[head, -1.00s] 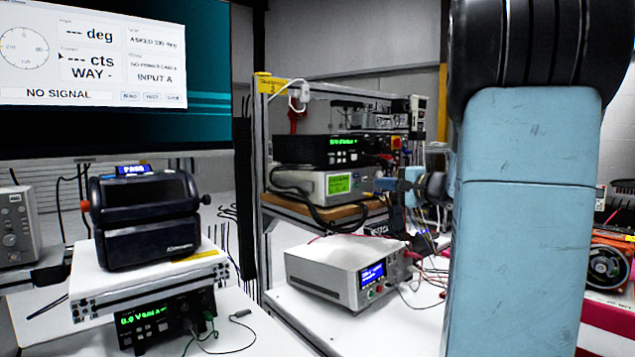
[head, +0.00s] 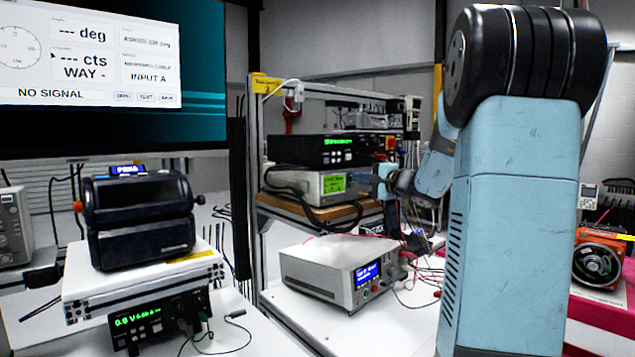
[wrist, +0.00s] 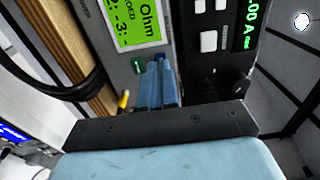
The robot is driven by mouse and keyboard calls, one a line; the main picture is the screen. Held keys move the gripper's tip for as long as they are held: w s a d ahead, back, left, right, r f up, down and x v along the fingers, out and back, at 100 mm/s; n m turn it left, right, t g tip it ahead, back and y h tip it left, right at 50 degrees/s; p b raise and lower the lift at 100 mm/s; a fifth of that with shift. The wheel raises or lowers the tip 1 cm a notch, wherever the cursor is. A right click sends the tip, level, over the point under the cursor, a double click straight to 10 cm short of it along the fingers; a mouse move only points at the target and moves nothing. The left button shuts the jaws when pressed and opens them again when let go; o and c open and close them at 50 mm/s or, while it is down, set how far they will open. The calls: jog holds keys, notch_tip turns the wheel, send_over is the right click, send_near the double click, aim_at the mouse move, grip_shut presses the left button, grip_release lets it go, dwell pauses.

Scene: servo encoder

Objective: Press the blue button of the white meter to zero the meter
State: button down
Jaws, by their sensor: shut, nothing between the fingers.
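The white meter (head: 308,189) has a lit green display and stands on a wooden shelf of the rack. In the wrist view its display (wrist: 140,22) reads Ohm, with a green button (wrist: 137,67) below it. The blue button (wrist: 160,61) is to the right of the green one, partly covered by my fingertips. My gripper (wrist: 158,80) is shut and empty, its light-blue fingers lined up over the blue button. I cannot tell whether they touch it. In the head view my gripper (head: 376,186) is small, just right of the meter's front.
A black supply (head: 316,151) with green digits sits on top of the meter. Black cables (wrist: 62,70) loop beside the meter. Below, a white instrument (head: 320,271) with a blue screen and wires stands on the bench. A screen (head: 88,52) reads NO SIGNAL.

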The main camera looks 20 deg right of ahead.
jog(key=shift+w+a, duration=0.15)
jog(key=shift+w, duration=0.15)
jog(key=shift+w+a, duration=0.1)
jog(key=shift+w, duration=0.15)
dwell(0.7)
jog(key=shift+s, duration=0.15)
jog(key=shift+v, duration=0.85)
jog(key=v, duration=0.7)
jog(key=shift+s, duration=0.2)
dwell(0.3)
dwell(0.5)
